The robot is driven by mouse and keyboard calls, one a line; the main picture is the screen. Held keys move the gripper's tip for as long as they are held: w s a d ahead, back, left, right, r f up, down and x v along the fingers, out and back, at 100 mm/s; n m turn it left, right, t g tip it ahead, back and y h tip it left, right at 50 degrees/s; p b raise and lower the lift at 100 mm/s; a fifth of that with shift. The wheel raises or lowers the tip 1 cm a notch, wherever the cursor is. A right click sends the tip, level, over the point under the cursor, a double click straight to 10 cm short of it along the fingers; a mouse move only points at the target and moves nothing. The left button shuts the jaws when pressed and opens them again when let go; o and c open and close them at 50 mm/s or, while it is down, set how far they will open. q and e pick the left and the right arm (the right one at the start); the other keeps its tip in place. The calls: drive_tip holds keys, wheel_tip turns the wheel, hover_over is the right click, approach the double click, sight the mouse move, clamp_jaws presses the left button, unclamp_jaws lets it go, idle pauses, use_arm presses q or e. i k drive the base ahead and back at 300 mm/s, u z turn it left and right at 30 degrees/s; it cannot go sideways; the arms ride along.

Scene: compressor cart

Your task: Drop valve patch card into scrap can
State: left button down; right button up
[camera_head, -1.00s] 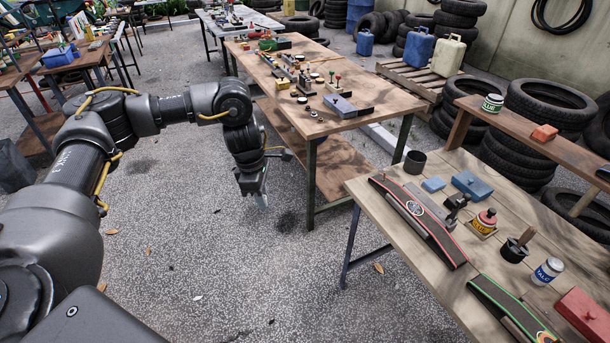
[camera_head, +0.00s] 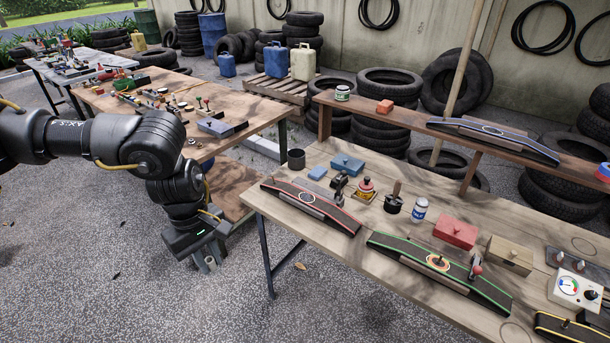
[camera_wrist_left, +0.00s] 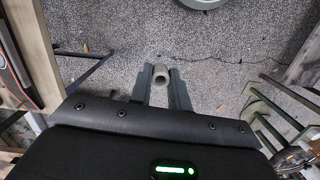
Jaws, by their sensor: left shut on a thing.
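My left gripper (camera_head: 208,264) hangs fingers down over the pavement, left of the near bench (camera_head: 270,205) and apart from it. In the left wrist view, my left gripper's fingers (camera_wrist_left: 160,85) are shut on a small pale tube-like thing (camera_wrist_left: 160,73). I cannot tell whether this is the valve patch card; the gripper body hides most of it in the head view. An open dark can (camera_head: 296,158), likely the scrap can, stands upright at the near bench's back left corner, up and right of the gripper. My right gripper is not in view.
The near bench holds a blue box (camera_head: 347,164), a red-striped ramp (camera_head: 312,205), a green-edged ramp (camera_head: 440,272), a red box (camera_head: 455,232) and a gauge box (camera_head: 574,288). A cluttered table (camera_head: 235,140) stands behind. Open pavement lies at front left.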

sight(299, 170)
drive_tip(key=z, duration=0.45)
drive_tip(key=k, duration=1.1)
drive_tip(key=u, duration=0.05)
drive_tip(key=i, duration=0.5)
drive_tip(key=u, duration=0.85)
drive_tip(key=i, duration=0.8)
drive_tip(key=z, duration=0.25)
drive_tip(key=i, duration=0.8)
drive_tip(key=z, duration=1.15)
drive_tip(key=i, duration=0.25)
drive_tip(key=z, duration=0.2)
